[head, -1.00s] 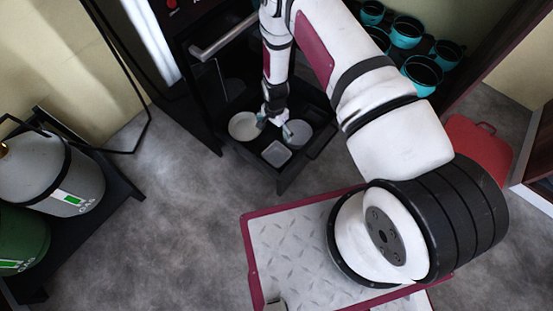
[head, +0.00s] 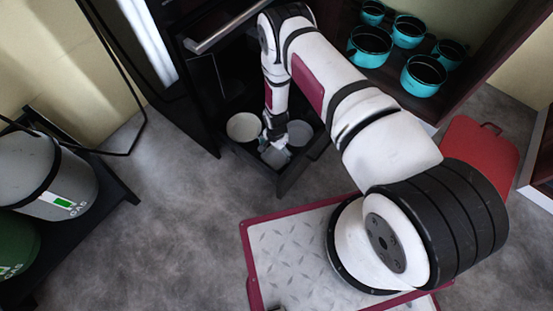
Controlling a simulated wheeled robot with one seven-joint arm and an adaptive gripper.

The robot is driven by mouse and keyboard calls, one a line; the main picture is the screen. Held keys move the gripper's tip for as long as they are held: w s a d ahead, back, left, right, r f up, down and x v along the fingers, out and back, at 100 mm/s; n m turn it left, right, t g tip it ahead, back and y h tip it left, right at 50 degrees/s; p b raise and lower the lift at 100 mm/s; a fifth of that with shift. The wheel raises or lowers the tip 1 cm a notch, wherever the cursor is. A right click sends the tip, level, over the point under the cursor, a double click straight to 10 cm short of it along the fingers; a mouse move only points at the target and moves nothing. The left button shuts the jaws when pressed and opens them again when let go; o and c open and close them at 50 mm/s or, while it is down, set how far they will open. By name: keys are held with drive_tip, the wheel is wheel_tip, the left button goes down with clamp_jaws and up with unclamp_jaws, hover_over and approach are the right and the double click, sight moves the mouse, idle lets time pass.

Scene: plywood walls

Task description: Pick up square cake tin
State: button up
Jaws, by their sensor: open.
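The square cake tin (head: 275,158) is a small grey tin in the front part of the open black drawer (head: 290,183). My gripper (head: 274,143) points down into the drawer, directly above or at the tin's back edge, and hides part of it. Its jaws are open. I cannot tell whether the fingers touch the tin. A round pale tin (head: 243,127) lies left of my gripper in the drawer, and a round grey tin (head: 299,132) lies to its right.
Several turquoise pots (head: 370,46) stand on a shelf at the upper right. The oven handle (head: 228,27) is above the drawer. Gas cylinders (head: 45,175) stand on a black rack at left. A red case (head: 480,150) is at right. The grey floor left of the drawer is clear.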

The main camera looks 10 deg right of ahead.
sight(277, 160)
drive_tip(key=f+b, duration=0.1)
drive_tip(key=f, duration=0.1)
drive_tip(key=f+b, duration=0.1)
drive_tip(key=f, duration=0.1)
drive_tip(key=shift+s+f, duration=0.2)
drive_tip(key=shift+f, duration=0.15)
drive_tip(key=shift+c, duration=0.2)
drive_tip(key=c, duration=1.2)
drive_tip(key=shift+r, duration=0.1)
drive_tip(key=shift+c, duration=0.2)
